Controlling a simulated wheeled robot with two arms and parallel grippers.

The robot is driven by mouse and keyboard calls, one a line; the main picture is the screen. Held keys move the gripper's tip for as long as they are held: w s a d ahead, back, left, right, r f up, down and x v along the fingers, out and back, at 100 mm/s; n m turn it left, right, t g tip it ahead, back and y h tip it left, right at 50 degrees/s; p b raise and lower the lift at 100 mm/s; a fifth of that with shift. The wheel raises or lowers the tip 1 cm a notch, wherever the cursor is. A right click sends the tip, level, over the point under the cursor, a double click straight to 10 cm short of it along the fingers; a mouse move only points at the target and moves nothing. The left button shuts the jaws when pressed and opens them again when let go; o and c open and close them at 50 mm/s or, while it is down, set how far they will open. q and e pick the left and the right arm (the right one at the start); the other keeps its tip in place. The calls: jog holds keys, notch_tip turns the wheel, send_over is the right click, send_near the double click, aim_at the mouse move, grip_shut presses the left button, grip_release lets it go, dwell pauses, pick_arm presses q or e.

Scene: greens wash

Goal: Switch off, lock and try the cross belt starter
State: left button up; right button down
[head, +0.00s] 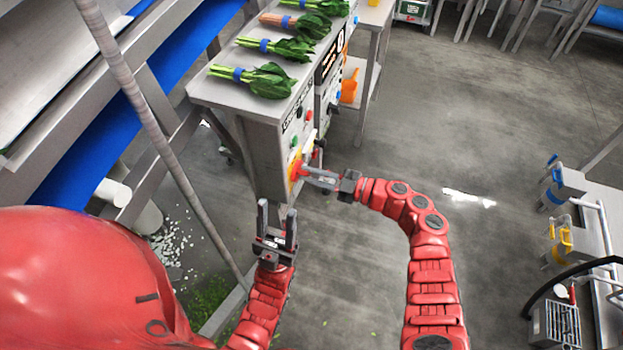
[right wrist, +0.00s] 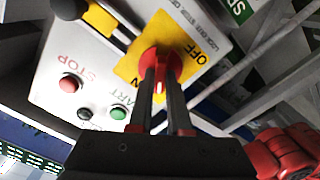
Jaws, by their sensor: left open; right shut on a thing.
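The starter panel (right wrist: 52,45) is a pale box face with a red rotary switch (right wrist: 176,58) on a yellow plate (right wrist: 190,25) marked OFF. My right gripper (head: 308,174) is shut on the switch's red handle, which also shows between the fingers in the right wrist view (right wrist: 159,88). The fingers hide part of the handle, and I cannot tell its exact setting. A red STOP button (right wrist: 69,83), a black button (right wrist: 85,114) and a green START button (right wrist: 118,112) are beside it. My left gripper (head: 276,222) is open and empty, below and left of the switch. I cannot make out a padlock.
Several bunches of greens (head: 268,82) lie on the metal table (head: 215,92) above the panel. A yellow and black item (right wrist: 105,20) is mounted beside the switch. A blue belt (head: 90,140) runs at left. Another bench (head: 600,235) stands at right. The middle floor is clear.

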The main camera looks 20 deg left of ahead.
jog(key=shift+s+f+n+b, duration=0.1)
jog(key=shift+n+b, duration=2.6)
jog(key=shift+b, duration=0.4)
jog(key=shift+f+n+b, duration=0.1)
jog(key=shift+n+b, duration=2.6)
jog(key=shift+b, duration=0.35)
jog(key=c, duration=0.9)
grip_release()
jog(key=shift+o, duration=0.2)
jog(key=d, duration=1.7)
jog(key=shift+s+d, duration=0.2)
jog(key=shift+s, duration=0.05)
